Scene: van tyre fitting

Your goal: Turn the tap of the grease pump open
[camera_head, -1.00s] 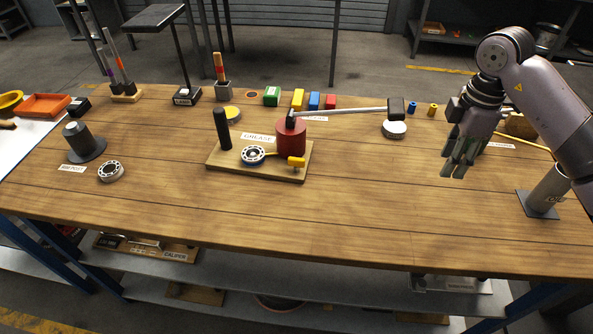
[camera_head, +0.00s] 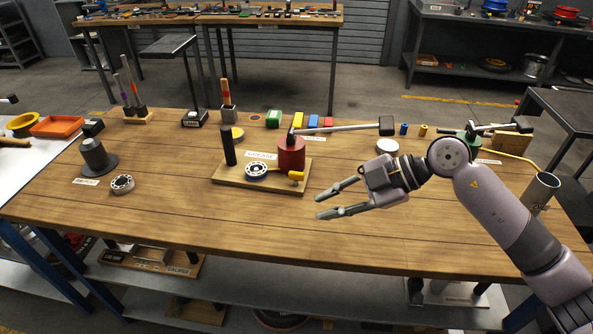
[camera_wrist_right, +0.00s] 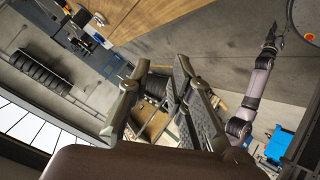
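The grease pump stands on a wooden board (camera_head: 234,181) on the workbench. It has a red cylinder (camera_head: 291,155), a long grey lever with a black end (camera_head: 387,126) and a black upright post (camera_head: 228,145). The yellow tap (camera_head: 296,176) is low at the front right of the cylinder. A bearing (camera_head: 256,171) lies on the board. My right gripper (camera_head: 320,205) is open and empty, front right of the tap, pointing left and apart from it. Its spread fingers show in the right wrist view (camera_wrist_right: 168,75). Another arm's gripper (camera_wrist_right: 270,38) shows there, too small to judge.
A white round tin (camera_head: 387,146) and a metal oil cylinder (camera_head: 541,190) stand to the right. Another bearing (camera_head: 122,184) and a grey mandrel (camera_head: 95,156) are at the left. Coloured blocks (camera_head: 313,121) line the back. The front middle of the bench is clear.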

